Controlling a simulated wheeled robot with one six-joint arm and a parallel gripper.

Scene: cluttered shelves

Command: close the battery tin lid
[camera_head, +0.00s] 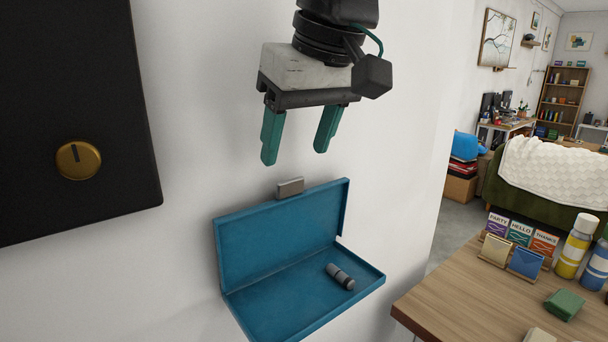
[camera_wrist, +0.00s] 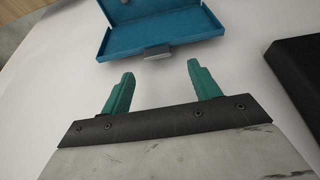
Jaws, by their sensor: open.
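The blue battery tin (camera_head: 308,296) is open against the white wall, its lid (camera_head: 280,238) standing upright at the back. A small grey tab (camera_head: 290,187) sits on the lid's top edge. A dark grey battery (camera_head: 340,276) with a light band lies inside the tin. My gripper (camera_head: 297,150) is open and empty, its green fingers pointing down above the lid, apart from it. In the wrist view the fingers (camera_wrist: 157,82) are spread, with the lid (camera_wrist: 150,36) and its tab (camera_wrist: 157,52) beyond them.
A black panel with a brass knob (camera_head: 78,160) is on the wall at left. A wooden table (camera_head: 465,297) at right carries cards (camera_head: 520,232), bottles (camera_head: 575,246) and a green block (camera_head: 564,304). A sofa with a white blanket (camera_head: 550,170) stands farther back.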

